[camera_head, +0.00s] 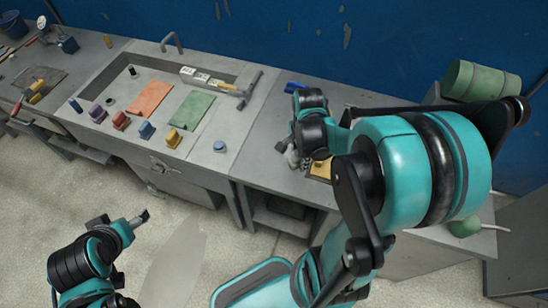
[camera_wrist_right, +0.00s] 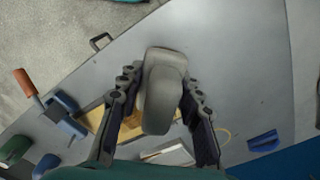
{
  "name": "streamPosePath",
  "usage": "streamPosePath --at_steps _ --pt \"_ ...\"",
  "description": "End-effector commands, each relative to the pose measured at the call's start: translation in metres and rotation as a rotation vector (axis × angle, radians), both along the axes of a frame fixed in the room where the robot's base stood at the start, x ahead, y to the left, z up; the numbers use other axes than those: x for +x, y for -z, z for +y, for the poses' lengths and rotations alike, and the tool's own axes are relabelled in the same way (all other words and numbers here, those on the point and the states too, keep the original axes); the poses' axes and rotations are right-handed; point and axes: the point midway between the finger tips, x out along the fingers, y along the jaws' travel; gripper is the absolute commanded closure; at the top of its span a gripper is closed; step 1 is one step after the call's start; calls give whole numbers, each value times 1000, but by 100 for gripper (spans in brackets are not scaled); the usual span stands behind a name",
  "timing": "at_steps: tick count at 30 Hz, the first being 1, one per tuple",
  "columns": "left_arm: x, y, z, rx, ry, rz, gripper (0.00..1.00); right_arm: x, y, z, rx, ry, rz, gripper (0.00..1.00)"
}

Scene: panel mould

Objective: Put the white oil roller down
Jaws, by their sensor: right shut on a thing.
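My right gripper (camera_wrist_right: 160,95) is shut on a pale grey, rounded block-like thing (camera_wrist_right: 163,85), which I take to be the white oil roller. It sits between the two fingers, over the grey bench top and partly over a yellow-brown tray (camera_wrist_right: 97,122). I cannot tell whether it touches the surface.
A blue item (camera_head: 296,87) lies at the bench's back edge. In the wrist view an orange-handled tool (camera_wrist_right: 27,85) lies near blue and green blocks. The left bench holds a sunken panel with orange (camera_head: 150,99) and green (camera_head: 191,111) sheets.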

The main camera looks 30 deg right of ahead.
Motion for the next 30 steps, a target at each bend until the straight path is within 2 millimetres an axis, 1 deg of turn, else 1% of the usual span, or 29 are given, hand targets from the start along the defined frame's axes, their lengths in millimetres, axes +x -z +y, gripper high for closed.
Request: streamPosePath --at_steps 2,9,12,15,20,23,27,30 --pt "0 6 0 0 0 0 30 12 10 3 0 9 0 100" --pt "0 25 0 0 0 0 30 67 46 19 0 5 0 100" --pt "0 30 0 0 0 0 30 87 57 25 0 5 0 100" --pt "0 33 0 0 0 0 30 100 65 28 0 6 0 100" --pt "0 34 0 0 0 0 30 108 70 31 0 7 0 100" --pt "0 39 0 0 0 0 30 108 81 31 0 7 0 100" --pt "0 48 0 0 0 0 30 108 103 31 0 7 0 100" --pt "0 50 0 0 0 0 30 107 109 31 0 7 -1 100"
